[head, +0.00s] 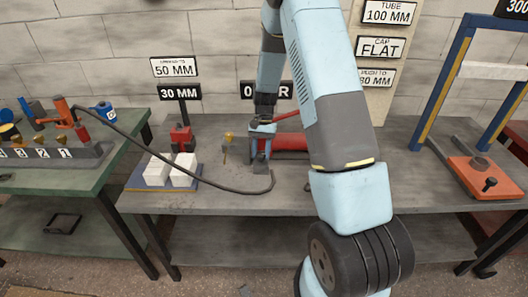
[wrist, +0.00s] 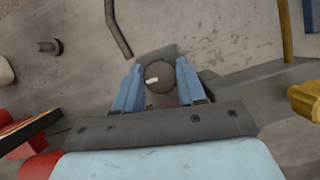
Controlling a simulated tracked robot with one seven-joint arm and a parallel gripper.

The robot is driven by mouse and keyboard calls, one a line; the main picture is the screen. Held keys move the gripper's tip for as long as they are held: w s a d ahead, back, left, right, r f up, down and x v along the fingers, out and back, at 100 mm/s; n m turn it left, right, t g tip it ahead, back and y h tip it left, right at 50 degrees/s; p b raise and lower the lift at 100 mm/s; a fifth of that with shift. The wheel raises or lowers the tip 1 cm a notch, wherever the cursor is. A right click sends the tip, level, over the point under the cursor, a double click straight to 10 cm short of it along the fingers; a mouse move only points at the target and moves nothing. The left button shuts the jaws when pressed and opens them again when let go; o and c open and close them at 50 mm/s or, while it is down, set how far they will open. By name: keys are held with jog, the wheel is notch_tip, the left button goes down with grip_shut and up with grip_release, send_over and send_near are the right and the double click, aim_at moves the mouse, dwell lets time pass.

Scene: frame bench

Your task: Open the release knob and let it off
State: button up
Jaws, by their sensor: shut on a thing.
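The release knob (wrist: 163,78) is a dark round knob with a short white mark on its left half. In the wrist view it sits between the two blue fingers of my gripper (wrist: 160,84), which is closed around it. In the head view my gripper (head: 261,141) points down at the left end of a red cylinder (head: 284,142) on the grey bench. The knob is hidden there by the gripper.
A black hose (head: 200,186) curves across the bench left of my gripper. A yellow-topped post (head: 228,138) stands close by on the left. White blocks (head: 170,169) lie on a tray further left. A blue frame press with an orange base (head: 486,176) stands right.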

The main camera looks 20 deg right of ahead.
jog(key=o, duration=1)
jog(key=shift+s+d, duration=0.1)
jog(key=shift+d, duration=0.05)
jog(key=shift+o, duration=0.2)
jog(key=v, duration=1.3)
jog(key=shift+r, duration=0.3)
